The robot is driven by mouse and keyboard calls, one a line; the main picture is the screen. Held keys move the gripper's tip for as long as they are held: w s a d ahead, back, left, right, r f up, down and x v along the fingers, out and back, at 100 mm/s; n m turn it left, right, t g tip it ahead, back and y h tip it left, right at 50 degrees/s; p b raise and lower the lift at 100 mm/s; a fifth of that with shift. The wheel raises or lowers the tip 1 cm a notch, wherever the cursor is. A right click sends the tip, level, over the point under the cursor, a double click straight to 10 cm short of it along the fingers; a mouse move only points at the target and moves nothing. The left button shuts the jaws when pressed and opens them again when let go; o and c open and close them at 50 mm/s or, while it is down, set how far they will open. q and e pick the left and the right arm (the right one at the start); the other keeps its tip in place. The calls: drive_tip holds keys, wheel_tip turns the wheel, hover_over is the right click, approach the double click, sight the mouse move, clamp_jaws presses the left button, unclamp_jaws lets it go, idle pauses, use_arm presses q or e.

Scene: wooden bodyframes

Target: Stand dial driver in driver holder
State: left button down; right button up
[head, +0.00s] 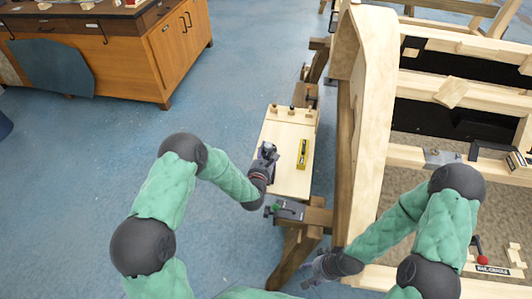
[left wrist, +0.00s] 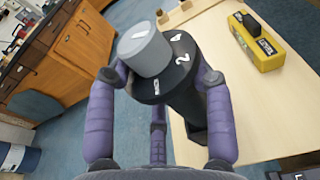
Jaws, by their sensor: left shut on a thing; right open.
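The dial driver (left wrist: 180,75) has a grey round cap and a black collar with white numbers. In the left wrist view its dark body slants down over the pale bench board, and I cannot tell whether its lower end touches the board. My left gripper (head: 268,152) is shut on it near the board's left edge; the fingers also show in the left wrist view (left wrist: 158,85).
A yellow tool (head: 302,155) with a dark label lies on the board (head: 288,182) right of my left gripper. A grey vise-like clamp (head: 288,210) sits at the near edge. A tall wooden frame (head: 365,110) stands to the right. The blue floor is open left.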

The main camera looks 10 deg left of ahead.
use_arm(q)
drive_tip(key=shift+w, duration=0.1)
drive_tip(key=shift+c, duration=2)
unclamp_jaws()
drive_tip(key=shift+f, duration=0.2)
drive_tip(key=s+r, duration=0.2)
drive_tip(key=s, duration=1.3)
drive_tip(key=shift+s+a+r, duration=0.15)
drive_tip(key=shift+s+r, duration=0.05)
drive_tip(key=shift+r, duration=0.1)
drive_tip(key=shift+s, duration=0.1)
